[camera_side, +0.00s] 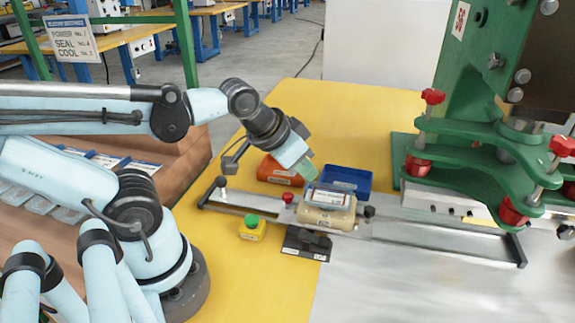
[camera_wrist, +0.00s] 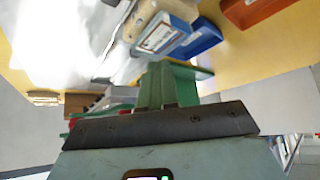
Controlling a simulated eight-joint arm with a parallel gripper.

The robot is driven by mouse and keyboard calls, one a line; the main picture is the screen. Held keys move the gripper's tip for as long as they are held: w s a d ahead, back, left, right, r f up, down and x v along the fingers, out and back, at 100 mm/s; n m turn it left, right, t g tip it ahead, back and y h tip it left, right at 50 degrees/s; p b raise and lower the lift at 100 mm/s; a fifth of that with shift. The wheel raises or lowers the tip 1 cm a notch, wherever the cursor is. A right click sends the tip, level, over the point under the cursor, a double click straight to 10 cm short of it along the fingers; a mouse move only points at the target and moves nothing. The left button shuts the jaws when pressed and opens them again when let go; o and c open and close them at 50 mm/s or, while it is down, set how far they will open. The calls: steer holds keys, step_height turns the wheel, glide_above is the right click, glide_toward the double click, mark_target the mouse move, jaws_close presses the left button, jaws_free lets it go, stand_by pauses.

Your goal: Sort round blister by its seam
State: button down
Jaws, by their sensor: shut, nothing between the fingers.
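A clear blister with a printed label (camera_side: 328,197) sits on a tan rounded nest (camera_side: 325,218) on the slide rail. Its labelled top (camera_wrist: 160,35) also shows in the wrist view, beside the nest. Its seam is too small to judge. An orange-red bin (camera_side: 279,173) and a blue bin (camera_side: 345,180) stand behind the rail, and both show in the wrist view. My gripper (camera_side: 306,172) has green fingers and is above the bins, up and left of the blister, apart from it. The fingers (camera_wrist: 165,88) are shut and empty in the wrist view.
A green press (camera_side: 470,150) with red knobs stands at the right over the rail (camera_side: 440,245). The yellow table behind the bins is clear.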

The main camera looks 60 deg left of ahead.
mark_target(328, 196)
steer(key=c, duration=1.4)
jaws_free()
steer(key=shift+w, duration=0.15)
steer(key=o, duration=0.5)
steer(key=shift+w+r+m+g, duration=0.35)
steer(key=shift+w+m+g, duration=0.2)
steer(key=shift+m+g, duration=0.3)
steer(key=o, duration=0.5)
steer(key=w+m+g, duration=0.3)
steer(key=m, duration=0.1)
steer(key=shift+w+m+g, duration=0.15)
steer(key=shift+m+g, duration=0.1)
steer(key=shift+m, duration=0.1)
steer(key=w+m+g, duration=0.1)
steer(key=f+m+g, duration=0.1)
steer(key=shift+w+m, duration=0.3)
steer(key=shift+w, duration=0.05)
steer(key=shift+f, duration=3.45)
